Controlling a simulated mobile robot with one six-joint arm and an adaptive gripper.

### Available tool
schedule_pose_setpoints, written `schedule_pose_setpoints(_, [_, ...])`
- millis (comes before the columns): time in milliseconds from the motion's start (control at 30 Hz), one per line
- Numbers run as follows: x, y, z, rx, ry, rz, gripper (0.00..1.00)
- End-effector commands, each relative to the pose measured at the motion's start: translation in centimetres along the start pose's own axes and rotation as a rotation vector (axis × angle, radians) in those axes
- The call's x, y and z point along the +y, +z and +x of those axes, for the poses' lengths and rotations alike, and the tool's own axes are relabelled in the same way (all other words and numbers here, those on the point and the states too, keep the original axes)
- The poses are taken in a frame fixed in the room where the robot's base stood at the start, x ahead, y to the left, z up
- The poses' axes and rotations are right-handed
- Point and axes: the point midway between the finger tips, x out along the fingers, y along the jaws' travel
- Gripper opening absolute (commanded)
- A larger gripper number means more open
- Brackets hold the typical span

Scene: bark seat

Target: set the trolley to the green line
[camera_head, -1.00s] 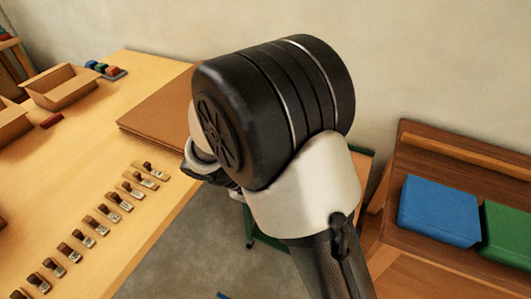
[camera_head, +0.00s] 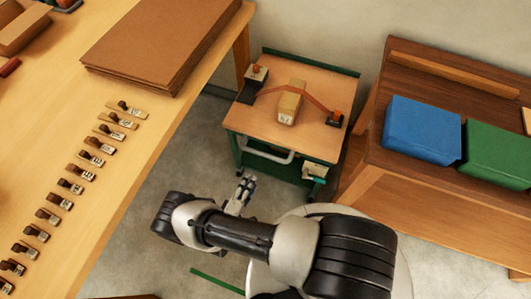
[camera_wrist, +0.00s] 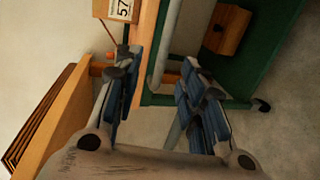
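The trolley (camera_head: 320,85) stands between the bench and the wooden seat. It has a wooden top, green edges and legs, and a pale handle (camera_head: 266,152) on its near side. A short green line (camera_head: 217,281) shows on the floor in front of it, partly hidden by my arm. My gripper (camera_head: 243,190) is just in front of the handle, low beside the trolley. In the wrist view my gripper (camera_wrist: 160,60) has its fingers spread, with the grey handle (camera_wrist: 168,40) showing in the gap. I cannot tell whether they touch it.
The trolley carries a labelled carton (camera_head: 289,103) under an orange strap and dark end blocks. The bench (camera_head: 190,110) at left holds cardboard sheets (camera_head: 160,45) and a row of stamps. The seat (camera_head: 378,165) at right holds blue and green boxes. Floor is bare between bench and trolley.

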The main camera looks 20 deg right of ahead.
Motion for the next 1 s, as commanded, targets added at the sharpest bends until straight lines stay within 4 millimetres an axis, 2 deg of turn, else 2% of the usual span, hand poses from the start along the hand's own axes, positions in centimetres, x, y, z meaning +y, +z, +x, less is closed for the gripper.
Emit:
schedule_pose_setpoints(100, [-1.3,0.7,0.0,0.037,0.004,-0.005,0.37])
schedule_pose_setpoints(267, [-1.5,0.8,1.1,0.04,0.004,-0.002,0.37])
schedule_pose_setpoints(467, [-1.6,0.7,4.6,0.035,0.004,-0.002,0.37])
schedule_pose_setpoints(800, [-1.6,0.6,11.9,0.033,0.004,-0.002,0.37])
schedule_pose_setpoints(1000, [-1.5,0.2,15.4,0.036,0.004,-0.001,0.37])
